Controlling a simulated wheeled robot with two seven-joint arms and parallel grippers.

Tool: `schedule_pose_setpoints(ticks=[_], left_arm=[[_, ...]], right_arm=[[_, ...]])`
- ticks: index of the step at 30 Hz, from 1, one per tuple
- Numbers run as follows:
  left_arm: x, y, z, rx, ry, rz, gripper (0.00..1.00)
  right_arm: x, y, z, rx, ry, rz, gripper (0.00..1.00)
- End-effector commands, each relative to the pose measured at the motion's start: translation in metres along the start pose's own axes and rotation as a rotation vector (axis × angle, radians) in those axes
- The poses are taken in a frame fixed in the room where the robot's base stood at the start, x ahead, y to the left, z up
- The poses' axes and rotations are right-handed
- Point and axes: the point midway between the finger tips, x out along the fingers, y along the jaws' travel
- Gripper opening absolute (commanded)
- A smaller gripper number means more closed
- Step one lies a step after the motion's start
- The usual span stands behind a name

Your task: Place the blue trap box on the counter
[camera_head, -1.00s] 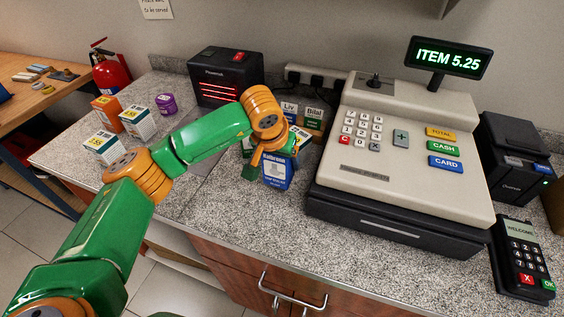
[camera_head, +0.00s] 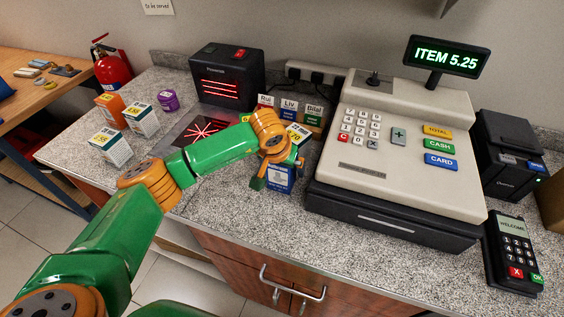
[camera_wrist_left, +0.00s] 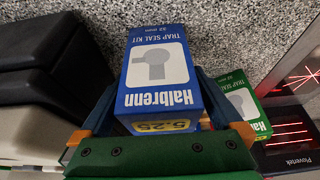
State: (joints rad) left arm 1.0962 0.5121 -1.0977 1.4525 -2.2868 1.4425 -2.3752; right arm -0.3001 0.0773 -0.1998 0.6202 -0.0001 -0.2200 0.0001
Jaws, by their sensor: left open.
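The blue trap box (camera_head: 279,179) is on the speckled counter (camera_head: 240,215), just left of the cash register. In the left wrist view the blue trap box (camera_wrist_left: 158,75) shows "Halbrenn" and "TRAP SEAL KIT", with a yellow 5.25 label on its near end. My left gripper (camera_head: 278,172) is around the box from above, one finger on each side, jaws open. In the left wrist view my left gripper's fingers (camera_wrist_left: 162,100) flank the box; whether they touch it is unclear. The gripper hides part of the box in the head view. My right gripper is not in view.
The cash register (camera_head: 390,150) stands close on the right. A green box (camera_wrist_left: 247,103) is beside the blue one. The scanner (camera_head: 226,76) and its red-lit plate (camera_head: 185,135) lie behind left. Small boxes (camera_head: 110,147) stand at left. The front counter is clear.

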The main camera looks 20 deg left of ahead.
Motion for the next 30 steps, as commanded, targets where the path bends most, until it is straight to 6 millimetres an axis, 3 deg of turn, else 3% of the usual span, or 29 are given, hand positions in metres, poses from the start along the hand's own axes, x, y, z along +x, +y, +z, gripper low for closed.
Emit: schedule_pose_setpoints(ticks=[16, 21, 30], left_arm=[[-0.108, 0.000, -0.001, 0.000, 0.004, 0.000, 1.00], [-0.121, 0.000, -0.001, 0.001, 0.001, 0.000, 1.00], [-0.122, 0.000, -0.001, 0.000, 0.000, 0.000, 1.00]], right_arm=[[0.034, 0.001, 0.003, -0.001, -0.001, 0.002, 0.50], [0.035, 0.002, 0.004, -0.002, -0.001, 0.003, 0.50], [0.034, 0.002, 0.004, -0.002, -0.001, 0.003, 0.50]])
